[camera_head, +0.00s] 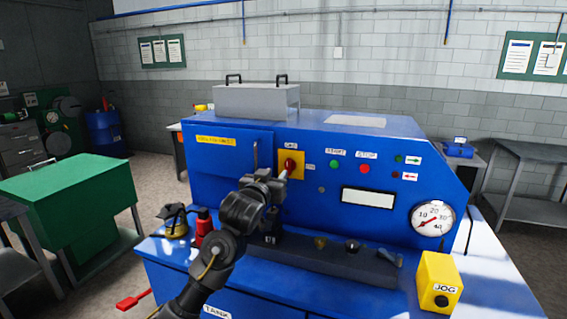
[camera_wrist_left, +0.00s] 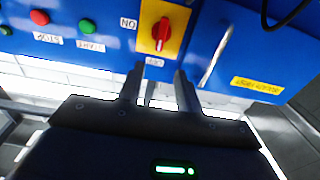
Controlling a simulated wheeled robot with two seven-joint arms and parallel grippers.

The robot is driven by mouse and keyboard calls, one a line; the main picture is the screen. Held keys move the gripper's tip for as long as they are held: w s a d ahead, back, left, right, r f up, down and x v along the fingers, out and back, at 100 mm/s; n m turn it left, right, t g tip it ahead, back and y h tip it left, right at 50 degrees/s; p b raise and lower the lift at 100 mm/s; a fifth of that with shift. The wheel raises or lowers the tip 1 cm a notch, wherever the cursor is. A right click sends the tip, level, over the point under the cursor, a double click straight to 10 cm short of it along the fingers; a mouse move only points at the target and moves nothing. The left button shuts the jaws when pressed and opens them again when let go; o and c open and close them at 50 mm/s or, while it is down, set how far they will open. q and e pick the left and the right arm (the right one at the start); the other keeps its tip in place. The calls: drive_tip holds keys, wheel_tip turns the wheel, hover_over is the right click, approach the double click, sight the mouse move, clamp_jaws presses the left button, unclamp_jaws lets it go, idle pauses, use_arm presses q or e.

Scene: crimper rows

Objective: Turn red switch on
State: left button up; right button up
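The red switch (camera_head: 290,164) is a rotary knob on a yellow plate on the front of the blue machine. In the left wrist view, which shows the panel upside down, the red knob (camera_wrist_left: 161,31) stands in line with the label that seems to read OFF (camera_wrist_left: 153,62). The ON label (camera_wrist_left: 128,22) is to one side. My left gripper (camera_head: 284,176) is just in front of the plate, partly covering its lower left. Its two fingers (camera_wrist_left: 160,84) are apart with nothing between them, and the knob is beyond their tips. My right gripper is not in view.
Green (camera_head: 334,164) and red (camera_head: 365,169) buttons are right of the switch. A metal handle (camera_wrist_left: 216,55) is on the other side. A dark ledge (camera_head: 340,262) with small parts runs below, with a yellow JOG box (camera_head: 439,283) at the right.

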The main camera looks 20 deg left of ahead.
sight(287, 162)
use_arm(q)
drive_tip(key=w+p, duration=0.1)
drive_tip(key=w, duration=0.2)
drive_tip(key=w+p, duration=0.1)
drive_tip(key=w, duration=0.1)
drive_tip(key=w+p, duration=0.1)
drive_tip(key=w, duration=0.2)
drive_tip(key=shift+w+d+r, duration=0.1)
drive_tip(key=shift+w+d, duration=0.2)
drive_tip(key=shift+d, duration=0.1)
drive_tip(key=shift+w+d+p, duration=0.1)
drive_tip(key=shift+w+p, duration=0.25)
drive_tip(key=shift+w, duration=0.4)
